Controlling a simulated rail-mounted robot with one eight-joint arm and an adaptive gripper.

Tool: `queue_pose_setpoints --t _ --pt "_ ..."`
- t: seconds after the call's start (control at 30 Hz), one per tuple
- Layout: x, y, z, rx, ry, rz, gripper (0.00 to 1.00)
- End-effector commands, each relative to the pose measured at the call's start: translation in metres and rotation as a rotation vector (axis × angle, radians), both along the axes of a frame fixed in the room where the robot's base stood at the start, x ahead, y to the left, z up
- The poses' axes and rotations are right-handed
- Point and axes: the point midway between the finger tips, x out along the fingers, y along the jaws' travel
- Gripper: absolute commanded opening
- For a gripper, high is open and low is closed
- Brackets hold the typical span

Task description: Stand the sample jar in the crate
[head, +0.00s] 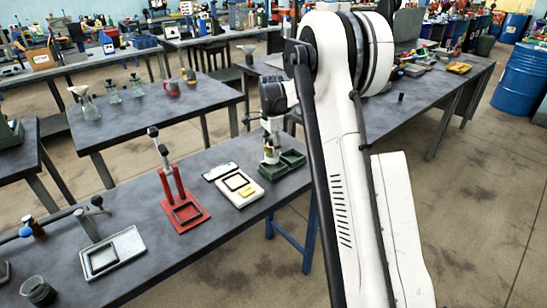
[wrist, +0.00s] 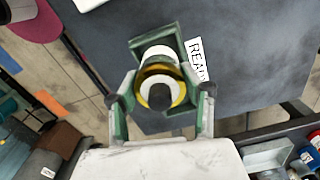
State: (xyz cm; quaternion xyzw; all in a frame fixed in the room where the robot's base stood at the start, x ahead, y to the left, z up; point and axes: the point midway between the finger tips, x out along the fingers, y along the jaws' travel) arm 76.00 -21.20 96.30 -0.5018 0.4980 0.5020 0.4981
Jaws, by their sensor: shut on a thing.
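The sample jar (wrist: 158,88) shows from above in the wrist view, with a dark cap, a yellow ring of oil and a white band. My gripper (wrist: 160,101) is shut on it, one finger on each side. In the head view my gripper (head: 271,135) points down over the green crate (head: 291,162) on the bench, and the jar (head: 270,154) is upright at the crate's left part. The crate (wrist: 192,49) also shows behind the jar in the wrist view. Whether the jar's base touches the crate floor is hidden.
A white READY label (wrist: 196,58) lies beside the crate. A pale scale-like device (head: 238,187) and a red stand (head: 184,212) are to the left on the same bench. The bench edge is close to the crate.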

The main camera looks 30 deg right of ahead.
Motion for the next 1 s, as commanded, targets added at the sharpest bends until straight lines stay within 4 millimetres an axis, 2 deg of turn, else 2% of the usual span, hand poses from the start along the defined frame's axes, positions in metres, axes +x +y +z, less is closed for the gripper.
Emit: queue_pose_setpoints --t 0.23,0.5,0.87,0.9,1.0 --pt "0.000 -0.007 -0.012 0.000 0.000 0.000 0.08" --pt "0.000 -0.007 -0.044 0.000 0.000 0.000 0.08" --pt "0.000 -0.007 -0.048 0.000 0.000 0.000 0.08" --pt "0.000 -0.007 -0.048 0.000 0.000 0.000 0.44" --pt "0.000 -0.007 -0.047 0.000 0.000 0.000 0.58"
